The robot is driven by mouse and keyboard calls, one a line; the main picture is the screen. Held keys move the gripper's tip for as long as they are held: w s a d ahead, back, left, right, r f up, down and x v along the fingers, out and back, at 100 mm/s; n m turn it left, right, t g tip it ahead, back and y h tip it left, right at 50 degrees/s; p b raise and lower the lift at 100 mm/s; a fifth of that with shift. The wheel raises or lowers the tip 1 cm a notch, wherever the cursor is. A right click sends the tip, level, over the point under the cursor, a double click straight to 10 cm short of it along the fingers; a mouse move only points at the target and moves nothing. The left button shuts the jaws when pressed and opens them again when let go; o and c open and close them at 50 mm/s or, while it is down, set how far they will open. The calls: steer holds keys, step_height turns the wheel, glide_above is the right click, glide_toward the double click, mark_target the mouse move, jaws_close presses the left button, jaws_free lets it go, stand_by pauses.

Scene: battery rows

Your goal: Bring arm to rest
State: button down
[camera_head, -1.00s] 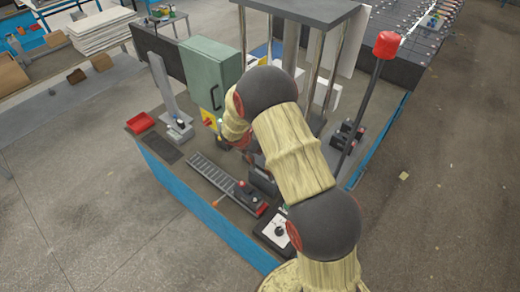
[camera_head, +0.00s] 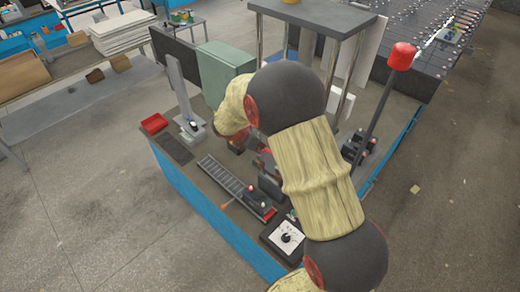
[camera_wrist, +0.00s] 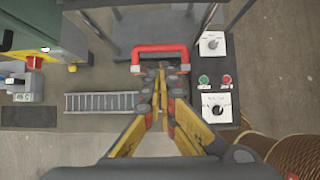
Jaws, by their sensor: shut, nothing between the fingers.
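My gripper (camera_wrist: 160,92) is in the wrist view, its yellow and dark fingers close together and shut. Nothing shows between them. The fingertips are over the workbench, in front of a red handle bar (camera_wrist: 160,48); I cannot tell whether they touch it.
The workbench (camera_head: 205,205) with blue sides holds a grey slotted rail (camera_head: 222,176), a dial box (camera_head: 285,238), a red tray (camera_head: 154,123) and a green cabinet (camera_head: 222,70). A red-topped pole (camera_head: 402,55) stands at right.

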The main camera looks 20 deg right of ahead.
stand_by(0.4)
steer(key=s+a+m+t+y+b, duration=0.1)
steer(key=s+a+m+y+b, duration=0.1)
steer(key=s+m+b, duration=0.5)
steer(key=s+a+r+m+t+y+b, duration=0.1)
steer(key=s+a+m+b, duration=0.4)
steer(key=s, duration=1)
steer(key=s+a+m+t+y+b, duration=0.1)
steer(key=s+a+m+y+b, duration=0.2)
steer(key=s+m+b, duration=0.7)
steer(key=shift+s+a+r+m+b, duration=0.3)
steer(key=shift+s+a+b, duration=0.1)
steer(key=shift+s+b, duration=0.4)
steer(key=shift+d, duration=0.1)
